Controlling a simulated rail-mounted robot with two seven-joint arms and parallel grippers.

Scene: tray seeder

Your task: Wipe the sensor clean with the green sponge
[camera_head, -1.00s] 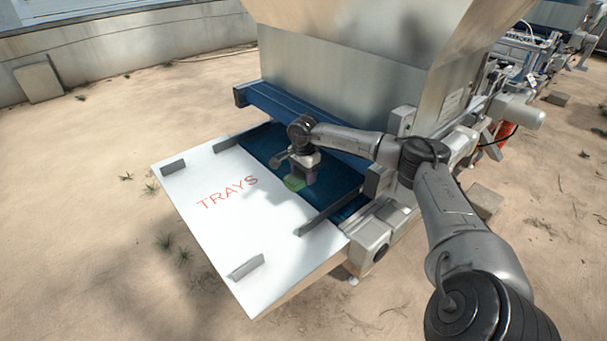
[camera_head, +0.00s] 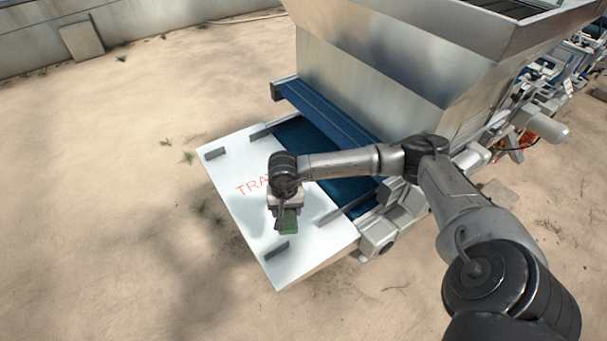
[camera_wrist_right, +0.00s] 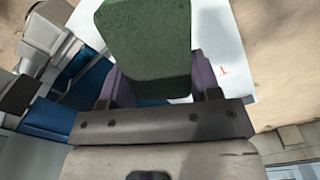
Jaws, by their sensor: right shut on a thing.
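The green sponge (camera_head: 289,220) is held in my right gripper (camera_head: 286,212), above the near part of the white tray board marked in red letters. In the right wrist view the sponge (camera_wrist_right: 146,38) is a thick green block between the purple-grey fingers of my right gripper (camera_wrist_right: 150,88), which is shut on it. I cannot tell from the head view whether the sponge touches the board. I cannot pick out a sensor in these frames. My left gripper is not in view.
The white board (camera_head: 238,213) carries small grey upright brackets, one (camera_head: 277,252) close to the sponge. Behind it lie the blue conveyor belt (camera_head: 350,187) and the large metal hopper (camera_head: 370,70). Bare sandy ground (camera_head: 120,200) is open at the left.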

